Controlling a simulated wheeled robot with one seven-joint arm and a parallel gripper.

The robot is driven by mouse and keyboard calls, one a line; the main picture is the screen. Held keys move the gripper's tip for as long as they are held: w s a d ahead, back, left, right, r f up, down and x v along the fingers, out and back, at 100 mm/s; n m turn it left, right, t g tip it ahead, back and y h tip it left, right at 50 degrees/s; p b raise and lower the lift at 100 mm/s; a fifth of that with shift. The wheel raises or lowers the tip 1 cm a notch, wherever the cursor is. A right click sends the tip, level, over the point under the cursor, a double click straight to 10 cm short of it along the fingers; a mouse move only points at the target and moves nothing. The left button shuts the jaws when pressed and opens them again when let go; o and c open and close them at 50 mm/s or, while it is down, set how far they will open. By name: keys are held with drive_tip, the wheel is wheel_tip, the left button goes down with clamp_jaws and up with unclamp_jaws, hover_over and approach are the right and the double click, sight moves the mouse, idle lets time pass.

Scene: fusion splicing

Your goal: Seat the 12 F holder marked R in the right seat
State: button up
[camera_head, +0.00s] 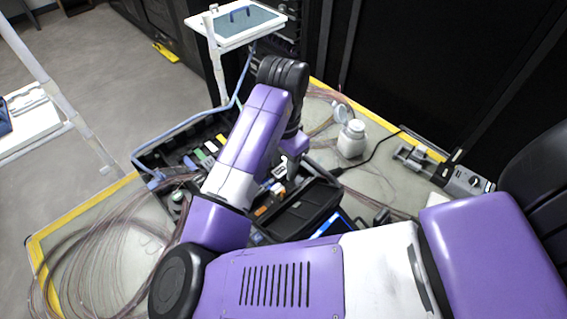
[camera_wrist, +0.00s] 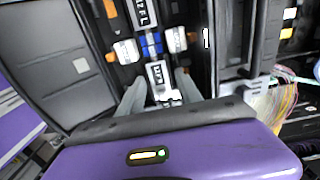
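In the wrist view, a dark holder with a white lettered label (camera_wrist: 159,75) lies between the two fingertips of my gripper (camera_wrist: 160,82). Its lettering is only partly readable, and I cannot make out an R. It lies in line below the splicer's blue middle part (camera_wrist: 151,44), on the side nearer my gripper. Whether it is fully down in the seat is unclear. A second lettered holder (camera_wrist: 140,12) lies on the far side of the middle. The fingers flank the near holder closely; I cannot tell whether they press on it. In the head view, my arm partly hides the splicer (camera_head: 305,212).
A dark flat lid or panel (camera_wrist: 55,60) stands beside the splicer in the wrist view. In the head view, a white bottle (camera_head: 351,139), a metal device (camera_head: 468,181) and coiled fibres (camera_head: 95,255) lie on the table. An open tool case (camera_head: 150,158) sits behind my arm.

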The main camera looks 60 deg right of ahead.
sight(284, 168)
drive_tip(key=shift+o, duration=1.1)
drive_tip(key=shift+r, duration=3.95)
